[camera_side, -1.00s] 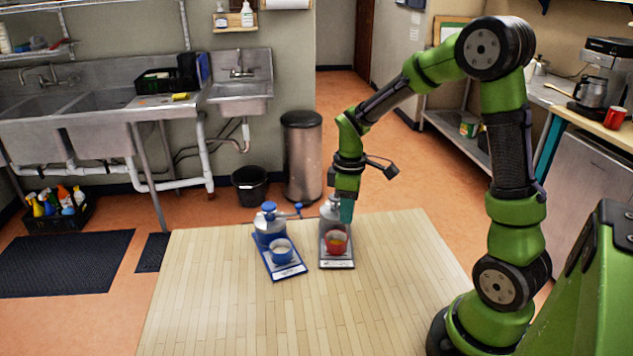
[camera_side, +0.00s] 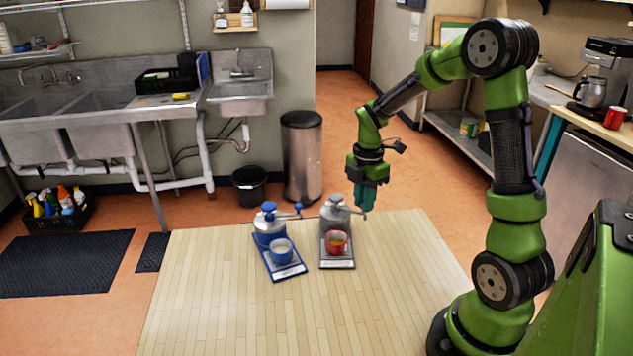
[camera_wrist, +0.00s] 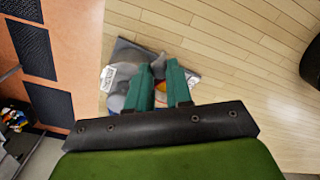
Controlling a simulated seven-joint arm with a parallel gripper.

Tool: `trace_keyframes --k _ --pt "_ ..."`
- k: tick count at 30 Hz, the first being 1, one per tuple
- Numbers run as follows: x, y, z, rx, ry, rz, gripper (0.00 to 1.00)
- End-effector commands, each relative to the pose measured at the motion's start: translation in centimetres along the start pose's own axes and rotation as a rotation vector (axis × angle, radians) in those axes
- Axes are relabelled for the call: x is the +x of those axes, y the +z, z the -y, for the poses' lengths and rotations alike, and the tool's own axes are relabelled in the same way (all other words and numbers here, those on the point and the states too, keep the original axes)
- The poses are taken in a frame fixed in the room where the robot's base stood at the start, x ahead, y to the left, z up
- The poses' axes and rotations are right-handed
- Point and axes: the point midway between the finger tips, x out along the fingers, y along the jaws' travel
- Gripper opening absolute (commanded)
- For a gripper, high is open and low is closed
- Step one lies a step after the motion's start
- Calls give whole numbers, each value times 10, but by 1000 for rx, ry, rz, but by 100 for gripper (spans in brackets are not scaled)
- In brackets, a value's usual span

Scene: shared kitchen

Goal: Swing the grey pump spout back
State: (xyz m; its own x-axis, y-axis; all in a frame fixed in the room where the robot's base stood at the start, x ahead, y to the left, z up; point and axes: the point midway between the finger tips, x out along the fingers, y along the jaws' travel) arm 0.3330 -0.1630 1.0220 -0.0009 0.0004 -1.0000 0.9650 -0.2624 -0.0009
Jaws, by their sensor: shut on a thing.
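The grey pump (camera_side: 335,211) stands upright on a grey tray (camera_side: 325,258) near the far edge of the wooden table.
The front and right of the wooden table (camera_side: 300,315) are clear.

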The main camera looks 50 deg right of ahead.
Motion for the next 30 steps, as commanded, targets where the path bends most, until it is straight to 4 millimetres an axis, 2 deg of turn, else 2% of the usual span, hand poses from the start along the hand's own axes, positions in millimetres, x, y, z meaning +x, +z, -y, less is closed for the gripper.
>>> trace_keyframes --k 9,24,25,30 --pt "-1 7 -5 -109 3 1 0" --pt "-1 7 -6 -128 5 1 0" --pt "-1 7 -6 -128 5 1 21" --pt "-1 7 -6 -127 4 1 46"
